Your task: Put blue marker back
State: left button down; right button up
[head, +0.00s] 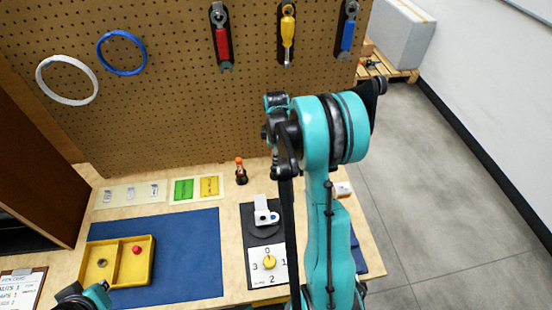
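I cannot make out a separate blue marker for certain. A small blue spot (274,217) shows on the white block (262,212), which stands on a black round base above the numbered dial card (269,272). My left gripper is only partly in view, as dark parts (73,297) at the bottom left edge below the yellow tray; its fingers are cut off. My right arm rises through the middle, right of the white block. Dark parts (283,145) at its left side may belong to the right gripper, but no clear fingertips show. Neither gripper visibly holds anything.
The yellow tray (144,238) holds a red ball (136,250) and a dark ring on the blue mat (195,255). A black, orange-topped object (240,172) stands behind. Tools and rings hang on the pegboard (170,100). The mat's right part is clear.

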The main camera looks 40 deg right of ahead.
jog(key=shift+o, duration=0.9)
jog(key=shift+r, duration=0.25)
notch_tip(320, 180, up, 11)
jog(key=p, duration=0.4)
jog(key=s+a+r+m+t, duration=0.2)
jog(key=s+a+r, duration=0.15)
jog(key=a, duration=0.35)
jog(key=s+a+r+m+t, duration=0.1)
jog(key=s+a+r+m, duration=0.1)
jog(key=a+r, duration=0.35)
jog(key=s+a+f+m+t, duration=0.2)
jog(key=s+a+m+t, duration=0.2)
jog(key=s+a, duration=0.4)
jog(key=shift+a+f+m, duration=0.35)
jog(key=shift+a+m, duration=0.25)
jog(key=shift+a, duration=0.9)
